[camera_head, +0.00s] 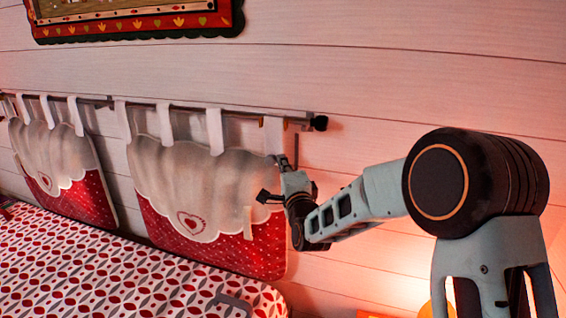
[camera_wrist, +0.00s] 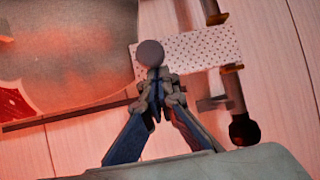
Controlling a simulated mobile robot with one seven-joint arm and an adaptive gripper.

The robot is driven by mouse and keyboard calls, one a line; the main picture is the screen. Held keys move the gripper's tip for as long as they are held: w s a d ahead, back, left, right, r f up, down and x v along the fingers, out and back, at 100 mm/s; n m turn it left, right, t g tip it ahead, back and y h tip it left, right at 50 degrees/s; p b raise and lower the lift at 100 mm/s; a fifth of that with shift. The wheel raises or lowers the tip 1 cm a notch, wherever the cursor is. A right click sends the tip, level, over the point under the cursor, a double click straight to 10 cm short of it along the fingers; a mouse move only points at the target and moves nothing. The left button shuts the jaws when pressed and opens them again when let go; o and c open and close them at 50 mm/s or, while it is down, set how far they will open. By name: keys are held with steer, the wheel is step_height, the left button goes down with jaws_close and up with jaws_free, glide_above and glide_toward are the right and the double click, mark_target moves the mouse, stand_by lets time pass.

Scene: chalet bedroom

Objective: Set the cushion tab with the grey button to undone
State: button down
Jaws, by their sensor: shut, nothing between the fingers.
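Two red-and-white cushions hang by white tabs from a wall rail. The right cushion (camera_head: 190,180) has a heart on its flap. Its rightmost tab (camera_head: 272,135) loops up at the rail near the rail's black end knob. In the wrist view this tab (camera_wrist: 205,48) is white with small dark dots, and the round grey button (camera_wrist: 150,53) sits at its end by the cushion. My gripper (camera_wrist: 157,95) is shut and empty, its tips right at the button's lower edge; I cannot tell if they touch. In the head view my gripper (camera_head: 281,162) hides the button.
The rail (camera_head: 245,113) ends in a black knob (camera_head: 320,123), also in the wrist view (camera_wrist: 244,130). The left cushion (camera_head: 62,175) hangs apart. A patterned bed (camera_head: 120,275) lies below. A framed picture (camera_head: 130,22) hangs above. The wall right of the knob is bare.

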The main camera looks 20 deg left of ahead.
steer(key=shift+s+r, duration=0.2)
steer(key=shift+s, duration=0.1)
steer(key=shift+s+g, duration=0.1)
steer(key=shift+g, duration=0.2)
steer(key=s+r+m+g+h+p, duration=0.2)
steer(key=s+r+g+p, duration=0.1)
steer(key=s+r, duration=0.4)
steer(key=shift+s+d+r+m+g, duration=0.2)
steer(key=shift+d+r+m+g, duration=0.15)
steer(key=shift+r, duration=0.45)
steer(key=shift+s+a, duration=0.1)
stand_by(1.0)
steer(key=shift+s+r, duration=0.2)
steer(key=shift+s, duration=0.45)
